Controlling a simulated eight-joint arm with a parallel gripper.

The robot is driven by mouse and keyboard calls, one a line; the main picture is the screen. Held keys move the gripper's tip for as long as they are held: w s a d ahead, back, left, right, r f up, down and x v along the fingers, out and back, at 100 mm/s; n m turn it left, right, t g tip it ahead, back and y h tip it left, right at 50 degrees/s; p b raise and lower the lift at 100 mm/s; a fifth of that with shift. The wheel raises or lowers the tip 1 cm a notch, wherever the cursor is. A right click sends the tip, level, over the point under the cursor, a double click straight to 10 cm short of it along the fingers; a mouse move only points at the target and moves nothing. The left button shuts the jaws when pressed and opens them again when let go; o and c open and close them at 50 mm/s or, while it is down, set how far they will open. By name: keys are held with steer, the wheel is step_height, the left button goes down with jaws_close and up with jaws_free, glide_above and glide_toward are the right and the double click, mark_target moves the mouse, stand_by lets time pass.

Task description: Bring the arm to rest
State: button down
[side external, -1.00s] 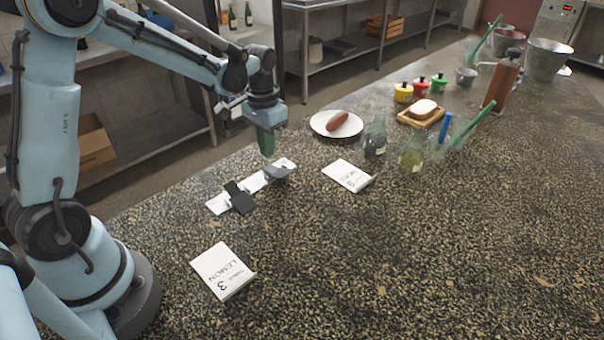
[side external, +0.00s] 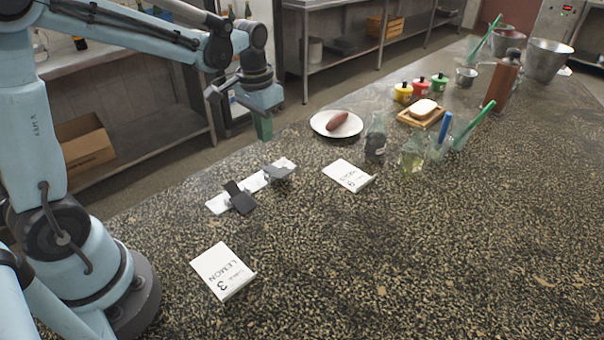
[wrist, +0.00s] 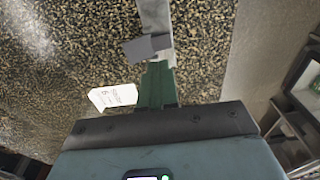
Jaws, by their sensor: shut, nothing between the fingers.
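My gripper (side external: 264,128) hangs above the counter near its left edge, pointing down, with its green fingers together and empty. In the wrist view the shut fingers (wrist: 159,85) show over the counter. Below it lies a white strip (side external: 253,183) with two dark grey pieces on it, one at its near end (side external: 240,196) and one at its far end (side external: 278,173). The gripper is clear of the strip and touches nothing.
A plate (side external: 319,127) holds a brown sausage-like item (side external: 338,120). Glass bottles (side external: 413,158), a wooden board (side external: 421,119) and metal bowls (side external: 547,60) stand farther back. The near right counter is clear.

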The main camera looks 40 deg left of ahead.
steer(key=s+d+r+t, duration=0.4)
steer(key=s+d+t, duration=0.2)
steer(key=s, duration=0.4)
steer(key=shift+s+d, duration=0.2)
steer(key=shift+d, duration=0.05)
